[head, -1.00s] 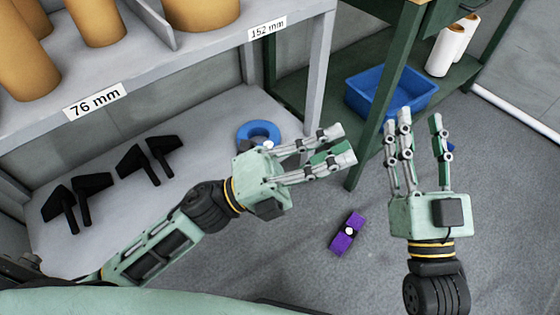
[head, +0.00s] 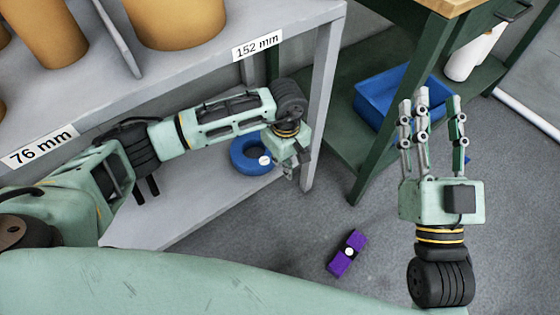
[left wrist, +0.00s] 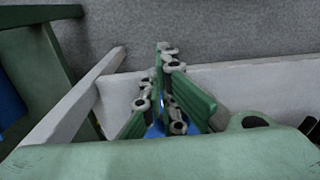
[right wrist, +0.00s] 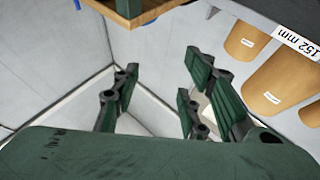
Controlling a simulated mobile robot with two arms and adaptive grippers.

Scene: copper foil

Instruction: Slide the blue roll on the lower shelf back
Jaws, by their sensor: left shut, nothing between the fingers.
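The blue roll (head: 246,155) lies flat on the lower shelf (head: 190,208), near its right end, with a small white spot on it. My left gripper (head: 288,172) points down just right of the roll, by the shelf's front edge. Its fingers are shut and empty. I cannot tell whether they touch the roll. In the left wrist view a little blue of the roll (left wrist: 155,130) shows behind the fingers (left wrist: 165,90). My right gripper (head: 430,105) is raised over the floor at the right, fingers spread open and empty.
The upper shelf (head: 190,75) with brown rolls and the shelf's right post (head: 322,100) stand close to my left arm. A purple object (head: 347,253) lies on the floor.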

